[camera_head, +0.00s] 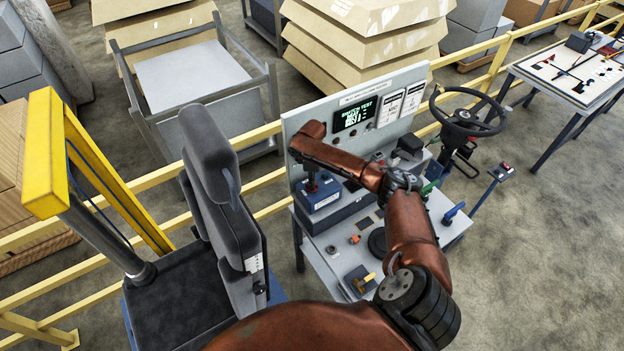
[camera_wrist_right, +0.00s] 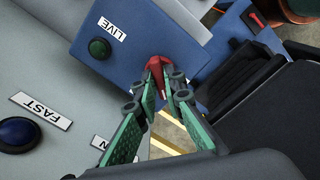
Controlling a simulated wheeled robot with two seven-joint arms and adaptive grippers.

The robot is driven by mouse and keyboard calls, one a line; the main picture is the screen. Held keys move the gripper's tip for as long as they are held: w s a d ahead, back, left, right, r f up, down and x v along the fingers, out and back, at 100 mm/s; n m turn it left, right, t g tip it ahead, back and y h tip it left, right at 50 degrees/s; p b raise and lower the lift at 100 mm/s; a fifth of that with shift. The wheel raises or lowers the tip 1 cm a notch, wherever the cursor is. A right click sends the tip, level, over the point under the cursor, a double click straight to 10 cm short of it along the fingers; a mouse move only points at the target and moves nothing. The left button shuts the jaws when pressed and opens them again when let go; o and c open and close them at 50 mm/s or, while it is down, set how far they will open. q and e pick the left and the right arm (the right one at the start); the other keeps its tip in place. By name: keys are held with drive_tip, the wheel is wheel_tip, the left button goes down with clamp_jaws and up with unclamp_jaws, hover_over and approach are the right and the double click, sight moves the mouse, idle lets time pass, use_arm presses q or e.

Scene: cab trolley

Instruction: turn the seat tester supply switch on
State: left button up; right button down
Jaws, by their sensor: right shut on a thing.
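The seat tester is a blue box (camera_head: 318,198) on the grey bench, below the panel with the lit display. In the right wrist view the blue face (camera_wrist_right: 135,30) has a green round button (camera_wrist_right: 99,48) beside a LIVE label. A red switch handle (camera_wrist_right: 156,62) sticks up from that face. My right gripper (camera_wrist_right: 166,76) has its green fingers shut on the red handle. In the head view the right gripper (camera_head: 312,184) points down at the box, and my forearm hides part of the bench behind it. Which way the switch is turned I cannot tell. My left gripper is not visible.
A black seat (camera_head: 215,180) stands left of the bench. The display (camera_head: 354,115) is on the upright panel. A steering wheel (camera_head: 468,112) stands at the right. A blue button (camera_wrist_right: 18,134) with a FAST label is near the gripper. Yellow railings run behind.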

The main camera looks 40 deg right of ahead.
drive_tip(key=m, duration=0.5)
drive_tip(key=shift+m, duration=0.3)
drive_tip(key=m, duration=0.5)
idle(0.4)
drive_tip(key=c, duration=2)
unclamp_jaws()
wheel_tip(320, 180, up, 12)
drive_tip(key=shift+r, duration=0.1)
